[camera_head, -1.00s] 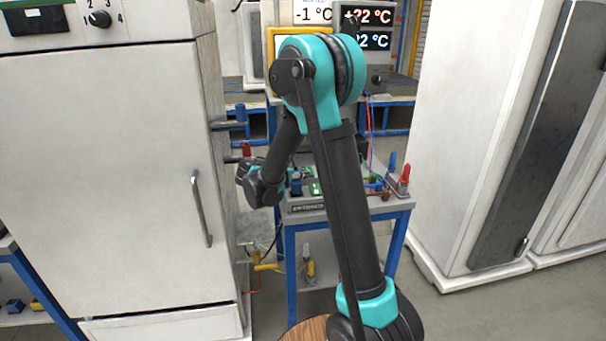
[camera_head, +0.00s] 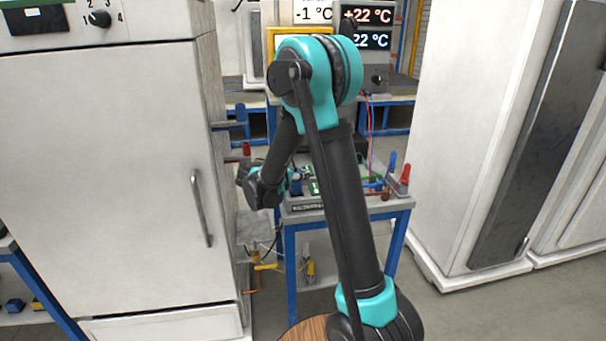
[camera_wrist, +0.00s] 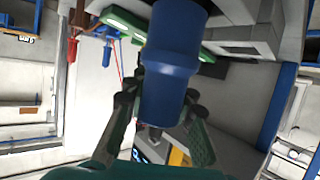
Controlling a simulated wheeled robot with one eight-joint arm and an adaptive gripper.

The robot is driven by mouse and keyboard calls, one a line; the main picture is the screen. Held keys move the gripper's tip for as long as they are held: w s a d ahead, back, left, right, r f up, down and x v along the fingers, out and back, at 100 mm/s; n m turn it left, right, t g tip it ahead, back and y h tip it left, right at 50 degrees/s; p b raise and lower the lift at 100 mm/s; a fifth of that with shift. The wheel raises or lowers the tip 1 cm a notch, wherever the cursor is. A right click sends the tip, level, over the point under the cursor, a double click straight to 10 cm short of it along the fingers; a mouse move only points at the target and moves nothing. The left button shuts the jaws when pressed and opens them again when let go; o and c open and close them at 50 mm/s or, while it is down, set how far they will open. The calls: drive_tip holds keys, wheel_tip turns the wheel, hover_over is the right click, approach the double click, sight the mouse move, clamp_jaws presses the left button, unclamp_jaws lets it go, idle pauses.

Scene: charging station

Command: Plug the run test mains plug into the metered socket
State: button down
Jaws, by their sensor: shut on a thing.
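A blue cylindrical plug (camera_wrist: 170,65) stands between the two fingers of my gripper (camera_wrist: 160,97) in the wrist view. The fingers press against it from both sides. It fills the upper middle of that view and hides what lies behind it. In the head view my gripper (camera_head: 291,184) is small, over the left part of the blue-legged bench, with the blue plug (camera_head: 296,188) just visible. I cannot tell which fitting is the metered socket, nor see the plug touching one.
The bench (camera_head: 300,219) carries green boards and red and blue clamps (camera_head: 404,180). White cabinets (camera_head: 480,150) stand on the right.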

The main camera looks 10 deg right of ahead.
drive_tip(key=shift+f, duration=1.15)
drive_tip(key=c, duration=1.2)
unclamp_jaws()
drive_tip(key=v, duration=1.2)
drive_tip(key=shift+s+f, duration=0.1)
drive_tip(key=shift+f, duration=0.05)
